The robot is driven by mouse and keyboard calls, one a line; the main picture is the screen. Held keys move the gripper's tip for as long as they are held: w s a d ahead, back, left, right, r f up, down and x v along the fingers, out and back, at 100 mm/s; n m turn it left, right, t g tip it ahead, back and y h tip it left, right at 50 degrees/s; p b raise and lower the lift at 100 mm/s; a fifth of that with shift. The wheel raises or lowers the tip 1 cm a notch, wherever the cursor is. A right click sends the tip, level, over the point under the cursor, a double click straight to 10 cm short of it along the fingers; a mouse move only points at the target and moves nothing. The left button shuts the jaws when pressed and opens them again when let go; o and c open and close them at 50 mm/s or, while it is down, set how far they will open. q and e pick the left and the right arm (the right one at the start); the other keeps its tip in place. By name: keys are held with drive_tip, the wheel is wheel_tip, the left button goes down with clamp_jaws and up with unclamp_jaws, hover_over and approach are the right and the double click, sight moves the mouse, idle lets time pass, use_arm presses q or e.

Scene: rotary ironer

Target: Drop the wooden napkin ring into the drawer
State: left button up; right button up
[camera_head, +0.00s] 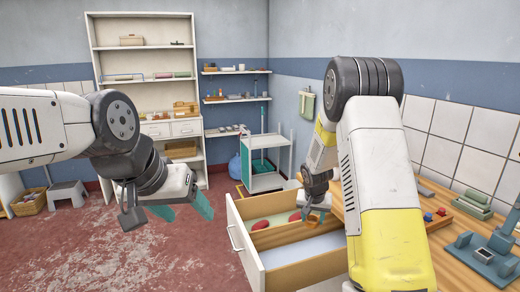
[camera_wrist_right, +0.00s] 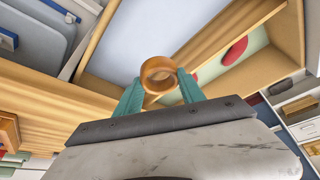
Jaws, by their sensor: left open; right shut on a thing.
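The wooden napkin ring (camera_wrist_right: 158,76) is an orange-brown ring. It is held between the teal fingertips of my right gripper (camera_wrist_right: 160,90), which is shut on it. In the head view my right gripper (camera_head: 312,218) is over the open drawer (camera_head: 300,258), near its divider and its right side; the ring is small there. The drawer is pulled out, with a white front and wooden walls. A divider splits it into a pale green compartment with red objects and a pale blue compartment. My left gripper (camera_head: 172,210) is open and empty, in the air left of the drawer.
A wooden worktop (camera_head: 462,245) right of the drawer carries a blue-grey device (camera_head: 485,250) and small blocks. A white trolley (camera_head: 264,175) stands behind the drawer. Shelves (camera_head: 145,75) stand at the back. The red floor (camera_head: 130,260) left of the drawer is clear.

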drive_tip(key=shift+f, duration=1.15)
drive_tip(key=o, duration=1.4)
drive_tip(key=v, duration=0.7)
drive_tip(key=shift+s+r, duration=0.25)
drive_tip(key=shift+r, duration=0.1)
